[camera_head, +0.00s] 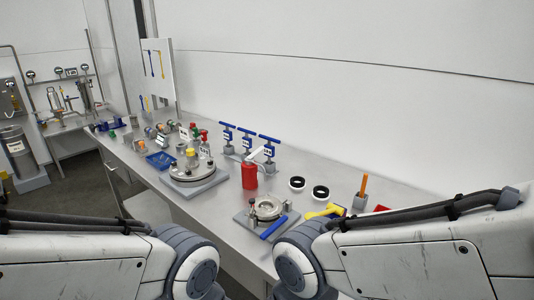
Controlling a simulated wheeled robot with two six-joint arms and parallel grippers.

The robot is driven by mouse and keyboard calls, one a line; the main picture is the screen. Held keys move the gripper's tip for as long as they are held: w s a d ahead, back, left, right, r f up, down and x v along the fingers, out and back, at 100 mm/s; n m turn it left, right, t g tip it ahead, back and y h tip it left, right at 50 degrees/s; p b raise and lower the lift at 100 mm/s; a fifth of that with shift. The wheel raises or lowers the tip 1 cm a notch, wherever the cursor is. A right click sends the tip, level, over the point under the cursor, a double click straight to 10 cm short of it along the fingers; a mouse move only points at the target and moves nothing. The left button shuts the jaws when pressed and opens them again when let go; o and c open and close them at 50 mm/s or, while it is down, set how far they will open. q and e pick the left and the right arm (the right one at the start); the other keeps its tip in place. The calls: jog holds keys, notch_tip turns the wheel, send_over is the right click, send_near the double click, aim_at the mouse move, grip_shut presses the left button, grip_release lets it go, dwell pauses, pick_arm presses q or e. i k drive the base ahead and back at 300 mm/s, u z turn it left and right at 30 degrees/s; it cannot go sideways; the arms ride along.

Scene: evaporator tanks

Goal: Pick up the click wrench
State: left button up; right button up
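I cannot tell for sure which object is the click wrench. Long thin tools, one dark blue (151,64) and one yellow (161,63), hang on a white upright board at the back left. On the bench, a yellow tool (325,211) lies beside a round metal fixture (267,208), partly behind my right arm. A blue bar (273,228) lies at the front of that fixture's grey base. Both my arms reach in along the bottom, but neither gripper shows.
The long grey bench (222,217) runs along the white wall. It carries a red bottle (249,176), blue T-handled stands (268,150), black rings (321,191), an orange-handled tool (362,186), a lidded round vessel (193,166) and a blue tray (160,160). A second bench stands far left.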

aim_at(247, 142)
jog(key=u, duration=1.3)
jog(key=i, duration=2.55)
jog(key=z, duration=3.3)
